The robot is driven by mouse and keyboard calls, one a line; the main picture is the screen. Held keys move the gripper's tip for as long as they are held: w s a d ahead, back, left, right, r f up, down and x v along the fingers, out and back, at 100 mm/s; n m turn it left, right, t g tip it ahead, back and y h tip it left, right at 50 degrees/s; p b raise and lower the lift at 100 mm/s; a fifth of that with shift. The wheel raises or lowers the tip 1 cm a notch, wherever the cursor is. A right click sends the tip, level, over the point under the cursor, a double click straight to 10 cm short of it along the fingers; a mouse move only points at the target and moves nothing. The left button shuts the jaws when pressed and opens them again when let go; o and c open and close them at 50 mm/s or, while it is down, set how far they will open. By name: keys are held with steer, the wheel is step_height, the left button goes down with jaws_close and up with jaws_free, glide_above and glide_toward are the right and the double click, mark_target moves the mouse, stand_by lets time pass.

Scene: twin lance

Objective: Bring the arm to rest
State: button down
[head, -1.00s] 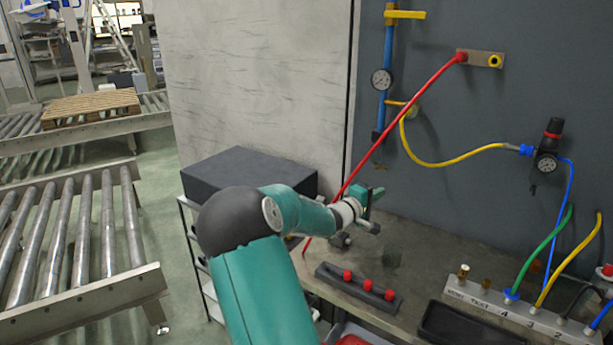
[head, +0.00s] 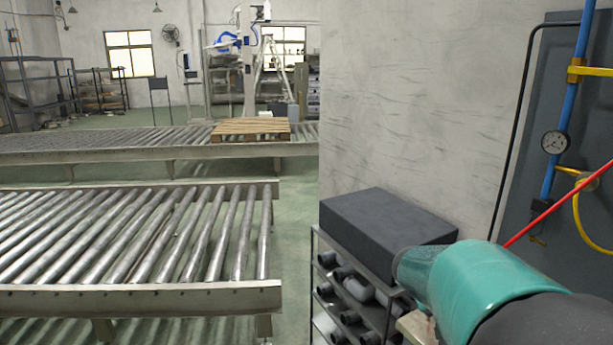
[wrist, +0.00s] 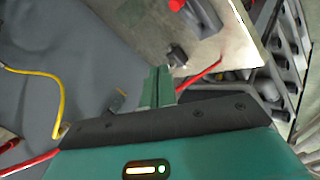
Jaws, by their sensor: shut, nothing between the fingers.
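My gripper (wrist: 157,86) shows in the wrist view, with its two green fingers together and nothing between them. It hangs in free space, with the grey panel and the bench top (wrist: 222,48) behind it. In the head view only my green and black arm links show at the lower right; the gripper itself is hidden or out of that frame.
A dark grey box (head: 385,228) sits on a rack of pipe fittings (head: 345,295) beside my arm. A roller conveyor (head: 140,298) stands left, with green floor between.

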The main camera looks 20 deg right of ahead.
steer(key=a+r+n+t+y, duration=0.1)
steer(key=a+y, duration=0.1)
steer(key=a, duration=0.6)
steer(key=s+a+r+t+y, duration=0.1)
steer(key=a+t+y, duration=0.1)
steer(key=a, duration=0.7)
steer(key=shift+s+a+n+y, duration=0.25)
steer(key=shift+n+y, duration=0.15)
steer(key=c, duration=1.8)
jaws_free()
steer(key=s+a+n+t+y, duration=0.1)
steer(key=s+a, duration=0.1)
steer(key=a, duration=0.3)
steer(key=s+a+r+n+y, duration=0.1)
steer(key=s+a+y, duration=0.1)
steer(key=a, duration=0.4)
steer(key=s+a+r+n+t+y, duration=0.1)
steer(key=s+a, duration=0.1)
steer(key=a, duration=0.4)
steer(key=shift+a+r+t+y, duration=0.1)
steer(key=shift+t+y, duration=0.2)
steer(key=shift+c, duration=0.2)
steer(key=shift+w, duration=0.1)
